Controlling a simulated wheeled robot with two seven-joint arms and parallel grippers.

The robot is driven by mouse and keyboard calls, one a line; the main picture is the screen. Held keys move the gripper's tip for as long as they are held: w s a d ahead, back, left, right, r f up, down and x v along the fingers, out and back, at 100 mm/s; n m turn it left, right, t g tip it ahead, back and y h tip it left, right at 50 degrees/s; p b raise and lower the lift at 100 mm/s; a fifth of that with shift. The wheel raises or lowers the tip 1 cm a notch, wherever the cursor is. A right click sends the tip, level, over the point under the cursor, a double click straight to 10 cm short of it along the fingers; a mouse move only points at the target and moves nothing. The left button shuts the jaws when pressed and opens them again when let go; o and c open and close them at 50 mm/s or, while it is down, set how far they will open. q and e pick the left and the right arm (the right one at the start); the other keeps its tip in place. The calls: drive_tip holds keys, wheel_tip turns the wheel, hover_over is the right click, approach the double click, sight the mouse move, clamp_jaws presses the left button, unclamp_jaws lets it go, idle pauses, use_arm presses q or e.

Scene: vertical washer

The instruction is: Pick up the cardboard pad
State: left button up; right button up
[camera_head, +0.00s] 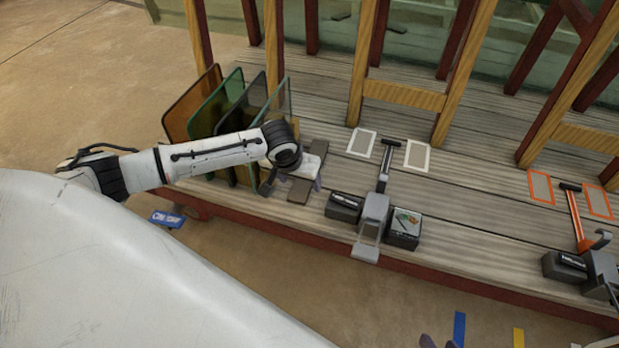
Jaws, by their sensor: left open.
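A small brown-grey flat pad, which looks like the cardboard pad (299,192), lies on the wooden bench (470,200) near its front edge. A second similar pad (318,147) lies a little behind it. My left gripper (293,184) is open above the front pad, one dark finger to each side of it. I cannot tell whether the fingers touch it. The wrist hides part of the pad's surroundings.
Coloured glass panes (192,103) stand upright just left of the gripper. A grey clamp tool (372,210) stands between a black box (344,207) and a printed box (405,228) at right. Wooden A-frames (405,95) rise behind. Open floor lies in front.

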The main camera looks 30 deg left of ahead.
sight(302, 183)
use_arm(q)
drive_tip(key=shift+n, duration=0.4)
drive_tip(key=w+a+f+b, duration=0.2)
drive_tip(key=f, duration=0.1)
drive_tip(key=shift+w+a, duration=0.35)
drive_tip(key=shift+w, duration=0.05)
drive_tip(key=b+x, duration=0.4)
drive_tip(key=x, duration=0.1)
drive_tip(key=shift+w+f, duration=0.15)
drive_tip(key=shift+w, duration=0.1)
drive_tip(key=shift+w+f+b, duration=0.15)
drive_tip(key=shift+f+b, duration=0.1)
drive_tip(key=shift+b, duration=0.1)
use_arm(e)
drive_tip(key=a+r+y, duration=0.1)
drive_tip(key=w+a+r+t+y, duration=0.1)
drive_tip(key=a+r, duration=0.1)
drive_tip(key=shift+w+a, duration=0.2)
drive_tip(key=shift+a, duration=0.1)
use_arm(q)
drive_tip(key=shift+f, duration=0.1)
use_arm(e)
drive_tip(key=shift+r, duration=0.1)
use_arm(q)
drive_tip(key=c, duration=1.1)
use_arm(e)
drive_tip(key=shift+f, duration=0.2)
